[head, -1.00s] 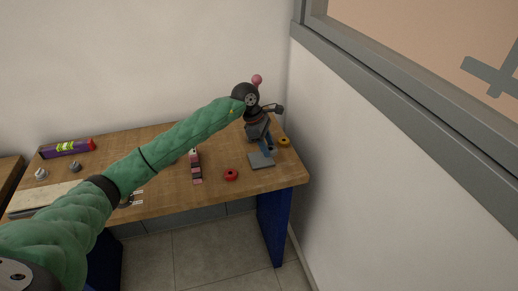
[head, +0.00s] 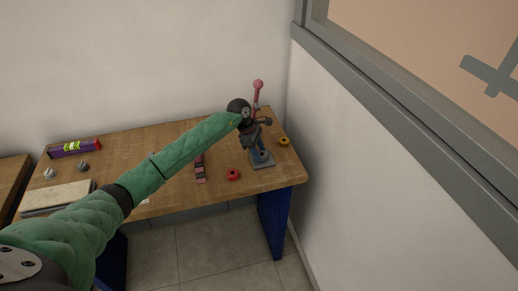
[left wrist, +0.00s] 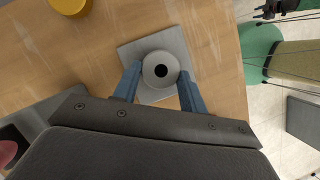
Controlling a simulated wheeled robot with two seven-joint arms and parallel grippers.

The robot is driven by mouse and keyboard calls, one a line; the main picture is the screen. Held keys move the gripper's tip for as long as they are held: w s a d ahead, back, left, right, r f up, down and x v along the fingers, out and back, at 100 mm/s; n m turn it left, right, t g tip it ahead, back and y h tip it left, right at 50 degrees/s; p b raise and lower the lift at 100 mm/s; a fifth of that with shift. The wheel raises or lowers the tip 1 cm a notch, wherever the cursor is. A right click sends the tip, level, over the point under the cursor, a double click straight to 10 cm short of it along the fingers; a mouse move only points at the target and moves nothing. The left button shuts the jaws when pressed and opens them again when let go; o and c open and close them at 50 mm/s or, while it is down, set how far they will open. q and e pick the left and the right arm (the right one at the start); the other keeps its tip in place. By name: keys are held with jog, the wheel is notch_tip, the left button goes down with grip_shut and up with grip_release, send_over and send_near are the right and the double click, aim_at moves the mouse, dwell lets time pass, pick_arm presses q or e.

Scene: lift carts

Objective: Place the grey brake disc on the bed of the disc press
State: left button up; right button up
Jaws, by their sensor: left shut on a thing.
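The grey brake disc (left wrist: 160,70), a ring with a dark hole, sits between the blue fingers of my left gripper (left wrist: 160,86) in the left wrist view. The gripper is shut on it. The disc is over the square grey bed (left wrist: 133,50) of the disc press. I cannot tell whether it touches the bed. In the head view my left gripper (head: 261,148) points down at the bed (head: 263,166). The press's pink lever (head: 256,93) rises behind my wrist, which hides much of the press. What looks like my right gripper (left wrist: 262,12) shows small in the wrist view.
A yellow ring (head: 284,141) lies right of the press, and a red ring (head: 232,174) lies to its left. The wall is close on the right.

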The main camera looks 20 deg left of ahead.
pick_arm(q)
jog(key=shift+f, duration=0.2)
pick_arm(e)
jog(key=shift+s, duration=0.35)
jog(key=shift+w+f, duration=0.1)
pick_arm(q)
jog(key=shift+f, duration=0.15)
jog(key=o, duration=1.1)
pick_arm(e)
jog(key=shift+w, duration=0.3)
jog(key=shift+r, duration=0.2)
